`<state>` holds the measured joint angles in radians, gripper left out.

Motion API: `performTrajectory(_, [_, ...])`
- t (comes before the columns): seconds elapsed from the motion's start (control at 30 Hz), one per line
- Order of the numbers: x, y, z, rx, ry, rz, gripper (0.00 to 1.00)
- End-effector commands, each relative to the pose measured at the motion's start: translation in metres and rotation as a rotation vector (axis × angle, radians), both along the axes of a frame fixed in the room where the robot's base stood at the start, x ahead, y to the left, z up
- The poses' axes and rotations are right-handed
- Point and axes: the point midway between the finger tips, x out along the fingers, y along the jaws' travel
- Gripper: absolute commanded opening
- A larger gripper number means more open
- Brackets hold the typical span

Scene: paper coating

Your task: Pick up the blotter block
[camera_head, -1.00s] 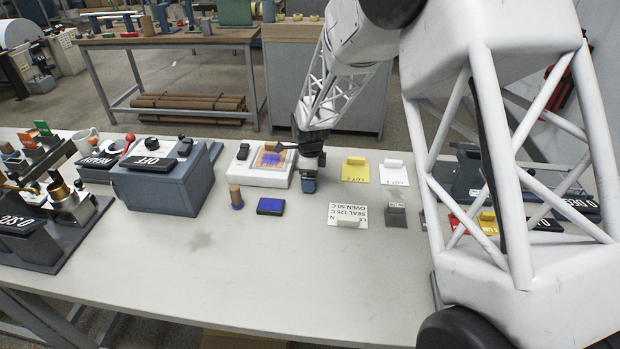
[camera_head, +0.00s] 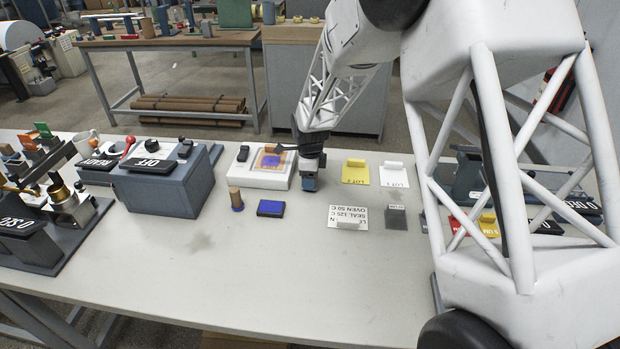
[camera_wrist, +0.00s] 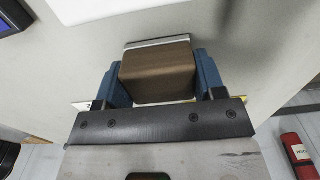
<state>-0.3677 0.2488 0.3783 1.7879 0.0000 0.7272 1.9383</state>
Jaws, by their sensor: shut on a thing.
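The blotter block (camera_wrist: 158,72) is a brown block with a pale grey strip along its far edge, in the middle of the wrist view. My gripper (camera_head: 309,185) has its two blue fingers on either side of the block, shut on it. In the head view my gripper points down at the table, just right of the white pad with the orange and blue print. The block is mostly hidden there by the fingers. I cannot tell whether it touches the table or hangs just above it.
The white pad (camera_head: 262,178) stands close left of my gripper. A blue ink pad (camera_head: 270,208) and a brown stamp (camera_head: 236,198) are nearer the front. Lot cards (camera_head: 355,178) lie to the right. The front table (camera_head: 230,275) is clear.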

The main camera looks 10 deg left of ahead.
Motion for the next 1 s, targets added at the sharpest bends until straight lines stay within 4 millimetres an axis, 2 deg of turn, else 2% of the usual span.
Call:
performTrajectory(0.37, [-0.003, -0.001, 0.034, 0.0, -0.001, 0.0, 0.35])
performTrajectory(1.0, [-0.095, -0.036, 0.043, 0.0, -0.001, 0.0, 0.35])
